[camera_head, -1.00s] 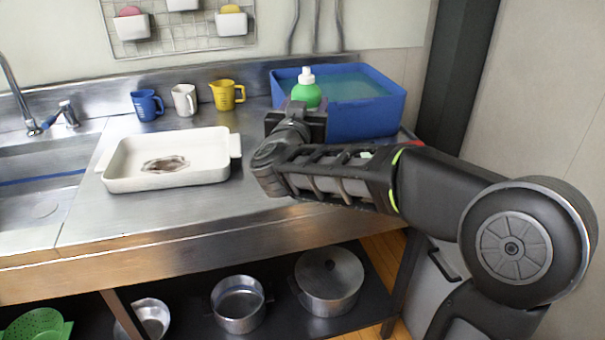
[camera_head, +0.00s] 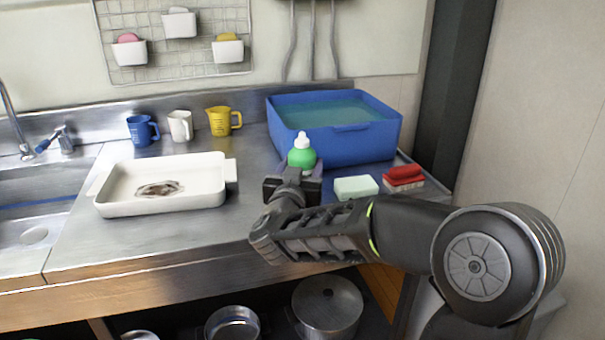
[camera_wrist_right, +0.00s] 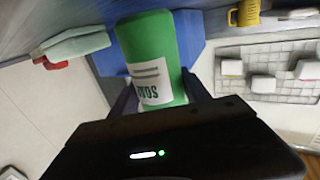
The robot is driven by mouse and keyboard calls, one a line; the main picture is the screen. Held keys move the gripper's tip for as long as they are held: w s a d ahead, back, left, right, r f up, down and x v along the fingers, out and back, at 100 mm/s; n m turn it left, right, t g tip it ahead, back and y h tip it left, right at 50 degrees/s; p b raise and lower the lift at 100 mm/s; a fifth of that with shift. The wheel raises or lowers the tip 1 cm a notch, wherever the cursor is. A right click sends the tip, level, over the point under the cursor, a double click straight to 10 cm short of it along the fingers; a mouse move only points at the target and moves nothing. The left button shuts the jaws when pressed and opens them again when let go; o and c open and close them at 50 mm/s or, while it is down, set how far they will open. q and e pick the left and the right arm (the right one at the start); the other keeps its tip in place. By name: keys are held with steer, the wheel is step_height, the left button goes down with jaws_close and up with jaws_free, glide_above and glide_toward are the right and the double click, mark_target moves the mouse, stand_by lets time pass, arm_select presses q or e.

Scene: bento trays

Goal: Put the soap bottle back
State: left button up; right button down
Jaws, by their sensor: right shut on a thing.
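The soap bottle (camera_head: 302,156) is green with a white cap and stands upright in front of the blue tub. My right gripper (camera_head: 293,184) is shut on it from the near side. In the right wrist view the green bottle (camera_wrist_right: 153,55), with a white label, sits between the two fingers of the right gripper (camera_wrist_right: 160,92). The bottle's lower part is hidden by the gripper in the head view, so I cannot tell whether it touches the counter. My left gripper is not in view.
A blue tub of water (camera_head: 362,147) stands behind the bottle. A pale green sponge (camera_head: 356,187) and a red-and-white brush (camera_head: 404,178) lie to the right. A white baking dish (camera_head: 120,208) with a brown stain and several measuring cups (camera_head: 180,126) are to the left.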

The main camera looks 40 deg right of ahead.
steer(key=shift+f, duration=0.35)
steer(key=shift+f, duration=0.1)
steer(key=c, duration=0.5)
jaws_free()
steer(key=shift+f, duration=0.1)
steer(key=shift+r, duration=0.2)
steer(key=p+v, duration=0.1)
steer(key=v, duration=1.1)
